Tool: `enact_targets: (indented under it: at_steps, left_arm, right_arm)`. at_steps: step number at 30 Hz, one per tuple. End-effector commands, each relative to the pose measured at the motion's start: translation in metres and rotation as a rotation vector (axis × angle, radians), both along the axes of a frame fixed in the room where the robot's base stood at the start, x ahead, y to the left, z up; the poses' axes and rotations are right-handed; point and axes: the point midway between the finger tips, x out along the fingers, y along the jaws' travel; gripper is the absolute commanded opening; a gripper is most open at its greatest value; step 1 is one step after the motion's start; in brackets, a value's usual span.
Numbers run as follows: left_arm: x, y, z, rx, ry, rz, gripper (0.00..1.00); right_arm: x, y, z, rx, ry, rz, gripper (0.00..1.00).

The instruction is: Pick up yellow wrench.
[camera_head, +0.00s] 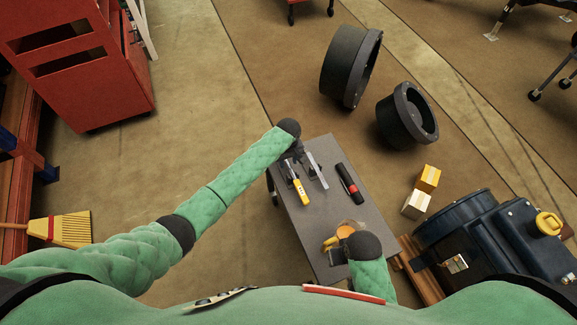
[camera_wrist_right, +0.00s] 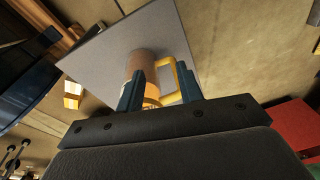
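A slim yellow tool (camera_head: 301,189) with a pale patch lies on the grey table (camera_head: 313,234); I cannot tell for sure that it is the wrench. My left gripper (camera_head: 304,177) is over the table's far left part, its fingers apart around this tool. I see no clear grip. My right gripper (camera_head: 335,247) is at the table's near end. In the right wrist view its fingers (camera_wrist_right: 160,85) are apart, with an orange-brown cylinder (camera_wrist_right: 147,62) and its yellow loop handle (camera_wrist_right: 181,80) between and beyond them. The cylinder (camera_head: 345,231) is partly hidden by my right wrist in the head view.
A red and black tool (camera_head: 349,184) lies at the table's right edge. Right of the table are small yellow and pale boxes (camera_head: 422,190) and a dark blue machine (camera_head: 490,245). Black flanged pipes (camera_head: 350,66) stand beyond. A red cabinet (camera_head: 85,75) is at the upper left.

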Motion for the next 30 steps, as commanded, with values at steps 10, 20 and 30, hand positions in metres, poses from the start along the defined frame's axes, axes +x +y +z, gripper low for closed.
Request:
enact_targets:
  at_steps: [10, 20, 30]
  left_arm:
    - [0.0, -0.001, -0.016, -0.002, -0.001, -0.001, 0.39]
    - [-0.001, -0.001, -0.016, -0.001, 0.0, -0.001, 0.0]
    - [0.0, -0.001, -0.013, -0.001, -0.002, -0.002, 0.0]
  right_arm:
    - [0.001, 0.001, -0.009, 0.0, 0.0, 0.0, 0.36]
    - [0.0, 0.001, -0.009, 0.0, 0.002, 0.001, 0.36]
    - [0.0, 0.0, -0.01, -0.001, 0.004, 0.001, 0.36]
